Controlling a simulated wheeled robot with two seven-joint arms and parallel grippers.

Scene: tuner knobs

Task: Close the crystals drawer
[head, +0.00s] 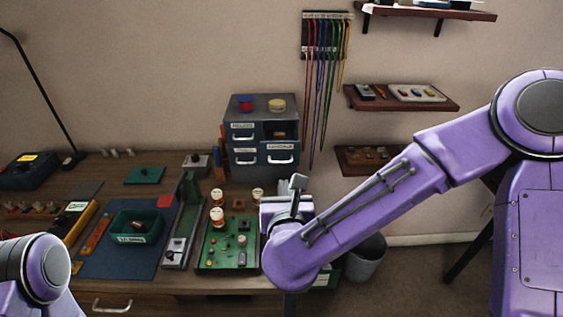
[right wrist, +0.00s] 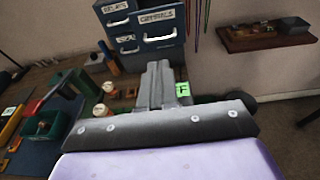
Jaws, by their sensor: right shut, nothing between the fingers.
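The blue-grey drawer cabinet (head: 230,105) stands at the back of the desk. Its crystals drawer (head: 280,153), at right, appears pulled out, with a small brownish thing visible behind its labelled front. The drawer has a pale handle. In the right wrist view the crystals drawer (right wrist: 158,29) shows at the top, beyond the fingers. My right gripper (head: 298,183) is shut and empty, in front of and below the drawer, apart from it. Its fingers also show in the right wrist view (right wrist: 158,75). My left gripper is out of view; only part of that arm shows at bottom left.
Jars (head: 217,217) and a green circuit board (head: 225,250) lie on the desk left of my right gripper. A green bin (head: 137,227) sits on a blue mat. Cords (head: 320,80) hang on the wall, beside shelves (head: 400,98) at right.

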